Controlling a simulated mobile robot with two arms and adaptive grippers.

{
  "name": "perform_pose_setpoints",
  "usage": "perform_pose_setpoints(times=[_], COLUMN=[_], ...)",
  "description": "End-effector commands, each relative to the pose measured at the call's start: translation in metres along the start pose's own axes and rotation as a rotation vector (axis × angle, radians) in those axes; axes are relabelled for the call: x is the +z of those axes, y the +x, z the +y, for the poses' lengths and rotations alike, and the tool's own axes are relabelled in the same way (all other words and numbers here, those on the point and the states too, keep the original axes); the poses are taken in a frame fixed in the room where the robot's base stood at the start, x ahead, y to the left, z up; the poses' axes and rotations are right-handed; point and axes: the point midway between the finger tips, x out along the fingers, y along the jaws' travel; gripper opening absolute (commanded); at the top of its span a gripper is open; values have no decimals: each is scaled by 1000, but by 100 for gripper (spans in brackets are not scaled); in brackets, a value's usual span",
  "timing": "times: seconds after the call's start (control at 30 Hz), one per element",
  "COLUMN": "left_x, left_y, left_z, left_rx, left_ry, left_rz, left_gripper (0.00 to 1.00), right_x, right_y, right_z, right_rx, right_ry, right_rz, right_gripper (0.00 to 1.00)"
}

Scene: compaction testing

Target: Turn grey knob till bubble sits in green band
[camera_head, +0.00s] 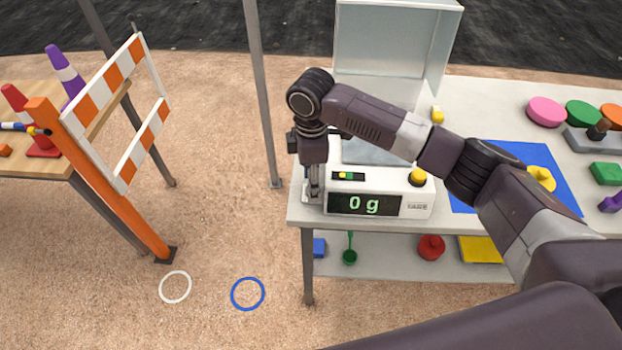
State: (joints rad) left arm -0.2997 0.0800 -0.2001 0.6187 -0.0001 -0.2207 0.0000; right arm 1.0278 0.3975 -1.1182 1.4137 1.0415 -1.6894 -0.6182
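A white scale (379,183) stands at the table's front left corner, its display (364,205) reading "0 g". Above the display is a small dark level strip (348,176) with a green band and a yellow spot at the band's left; whether the spot lies inside the band is too small to tell. My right arm reaches across the scale from the right. Its gripper (313,190) points down at the scale's left side, touching or very close to it. The grey knob cannot be made out; the gripper covers that area. My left gripper is not in view.
The scale has a yellow knob (418,177) and a raised clear-walled cover (390,50). A blue mat (548,165) and coloured discs (547,111) lie to the right. A striped barrier (110,85) and a wooden table (60,165) stand left, with open ground between the tables.

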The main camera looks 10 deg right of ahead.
Motion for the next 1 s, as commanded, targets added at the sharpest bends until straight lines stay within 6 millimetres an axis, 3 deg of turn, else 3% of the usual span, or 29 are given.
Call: perform_pose_setpoints(times=[0.1, 0.23, 0.6, 0.83, 1.0], left_x=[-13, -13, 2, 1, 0], left_y=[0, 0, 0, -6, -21], left_z=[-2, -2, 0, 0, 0], left_rx=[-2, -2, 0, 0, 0], left_ry=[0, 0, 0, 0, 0], left_rz=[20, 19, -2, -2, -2], left_gripper=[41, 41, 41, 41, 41], right_x=[0, 0, 0, -1, -1], right_y=[1, 1, 0, -2, -4], right_z=[0, 0, 0, 0, 0], right_rx=[1, 1, 1, 0, -2], right_ry=[0, 0, 0, 20, 90], right_rz=[0, 0, 1, 1, 1], right_gripper=[45, 44, 3, 3, 3])
